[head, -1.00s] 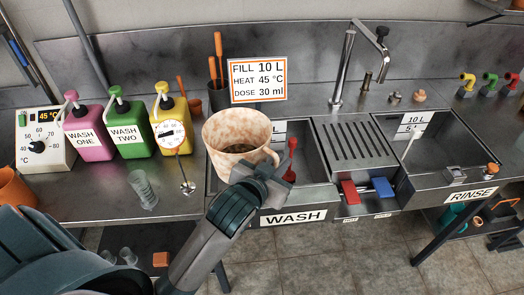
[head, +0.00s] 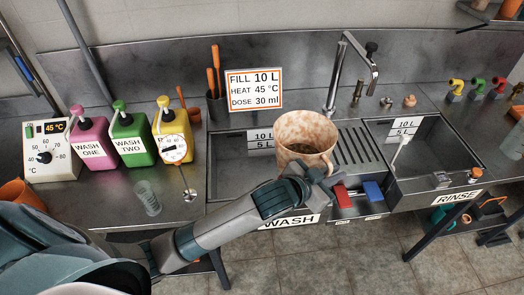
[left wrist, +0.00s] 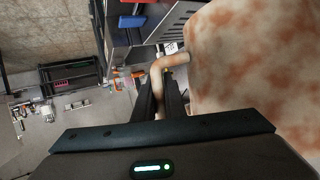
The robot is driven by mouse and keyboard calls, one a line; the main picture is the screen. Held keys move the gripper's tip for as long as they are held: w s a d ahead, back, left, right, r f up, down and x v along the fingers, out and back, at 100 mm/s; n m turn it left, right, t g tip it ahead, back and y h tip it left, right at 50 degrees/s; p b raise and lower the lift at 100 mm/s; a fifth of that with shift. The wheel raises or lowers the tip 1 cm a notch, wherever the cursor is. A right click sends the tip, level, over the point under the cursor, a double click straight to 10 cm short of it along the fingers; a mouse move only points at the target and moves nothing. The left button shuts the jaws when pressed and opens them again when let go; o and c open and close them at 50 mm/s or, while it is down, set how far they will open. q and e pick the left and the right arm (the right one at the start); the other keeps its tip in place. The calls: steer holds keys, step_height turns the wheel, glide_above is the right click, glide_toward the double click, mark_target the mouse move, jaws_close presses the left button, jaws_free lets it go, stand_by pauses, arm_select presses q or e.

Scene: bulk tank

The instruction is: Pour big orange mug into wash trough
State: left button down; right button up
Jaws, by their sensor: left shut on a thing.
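The big orange mug (head: 308,130), pale with rusty orange mottling, is held upright over the right part of the wash trough (head: 232,160). Something dark shows inside it. My left gripper (head: 326,172) is shut on its handle, at the mug's front right. In the left wrist view the mug (left wrist: 255,65) fills the right side, and its curved handle (left wrist: 158,72) sits between the fingers of my left gripper (left wrist: 160,98). The mug and arm hide part of the trough. My right gripper is not in view.
A drainboard (head: 358,143), red block (head: 342,196) and blue block (head: 373,193) lie right of the mug, then the rinse trough (head: 440,150). A tall faucet (head: 334,85) stands behind. Wash jugs (head: 132,135) and a dial thermometer (head: 173,150) are at left.

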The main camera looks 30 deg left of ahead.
arm_select(q)
steer(key=shift+d+f+m+g+h+p, duration=0.25)
steer(key=shift+f+m+g+h+p, duration=0.35)
steer(key=shift+f+p, duration=0.6)
steer(key=shift+d+f+m+g+h+p, duration=0.35)
steer(key=shift+f+m+h+p, duration=0.5)
steer(key=shift+p, duration=0.6)
steer(key=shift+d+f+m+g+h+p, duration=0.2)
steer(key=shift+f+m+g+h+p, duration=0.4)
steer(key=shift+f+p, duration=0.65)
steer(key=shift+r, duration=0.25)
